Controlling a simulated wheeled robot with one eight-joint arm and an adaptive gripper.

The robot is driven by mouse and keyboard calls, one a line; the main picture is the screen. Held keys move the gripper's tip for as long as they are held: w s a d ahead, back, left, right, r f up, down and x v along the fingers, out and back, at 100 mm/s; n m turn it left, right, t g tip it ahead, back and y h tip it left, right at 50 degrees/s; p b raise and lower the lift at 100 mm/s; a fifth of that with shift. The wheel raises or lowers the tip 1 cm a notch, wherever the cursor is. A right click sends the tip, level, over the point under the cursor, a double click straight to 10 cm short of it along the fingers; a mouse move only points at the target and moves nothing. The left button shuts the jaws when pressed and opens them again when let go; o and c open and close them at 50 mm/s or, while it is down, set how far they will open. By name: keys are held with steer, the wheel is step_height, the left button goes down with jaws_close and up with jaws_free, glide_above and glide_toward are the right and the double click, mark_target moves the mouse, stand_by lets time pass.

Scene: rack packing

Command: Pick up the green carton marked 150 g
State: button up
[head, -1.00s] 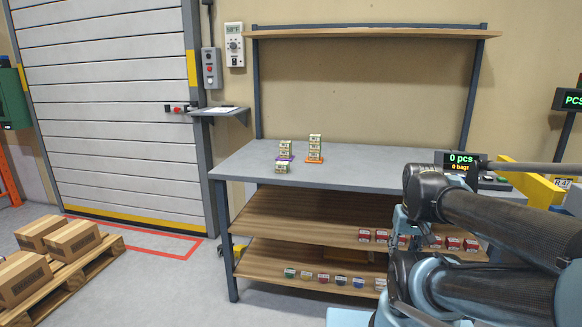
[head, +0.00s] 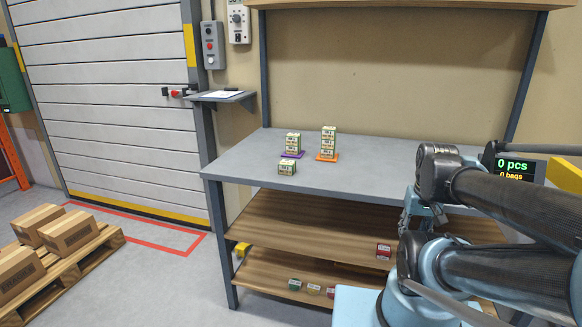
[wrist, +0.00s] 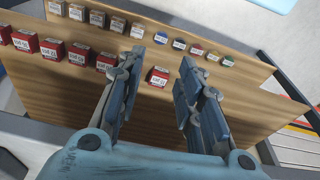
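A small green carton (head: 294,284) stands at the left end of the row on the low shelf in the head view. In the wrist view a green carton (wrist: 228,61) stands at the right end of that row; its label is too small to read. My gripper (wrist: 162,60) is open and empty, its fingers apart. It is above the shelves, with a red carton (wrist: 158,76) showing between its fingers, farther down on the middle shelf. The green carton lies beyond the right finger, apart from it.
Stacks of green-and-cream cartons stand on an orange pad (head: 327,157) and a purple pad (head: 292,154) on the grey bench top (head: 240,160), with a loose carton (head: 287,168) nearby. More red cartons (wrist: 52,48) line the middle shelf. A pallet with boxes (head: 68,230) stands left.

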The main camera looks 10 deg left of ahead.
steer(key=shift+a, duration=0.15)
steer(key=shift+o, duration=0.8)
steer(key=shift+w, duration=0.1)
steer(key=o, duration=0.4)
steer(key=shift+s+a+r, duration=0.1)
steer(key=shift+s+r, duration=0.15)
steer(key=shift+o, duration=1.4)
steer(key=w+a+r+n, duration=0.4)
steer(key=w+r, duration=0.3)
steer(key=r, duration=0.2)
steer(key=shift+a+r+y, duration=0.2)
steer(key=shift+a+y, duration=0.1)
steer(key=shift+a, duration=0.35)
step_height(320, 180, up, 14)
steer(key=n+g+y, duration=0.1)
steer(key=n+g, duration=0.1)
steer(key=n, duration=1.1)
glide_above(287, 162)
steer(key=d, duration=0.2)
steer(key=f, duration=0.3)
steer(key=a+f, duration=0.1)
steer(key=f, duration=0.7)
steer(key=shift+s+a, duration=0.1)
steer(key=shift+a, duration=0.3)
steer(key=shift+s+f, duration=0.1)
steer(key=shift+f, duration=2.6)
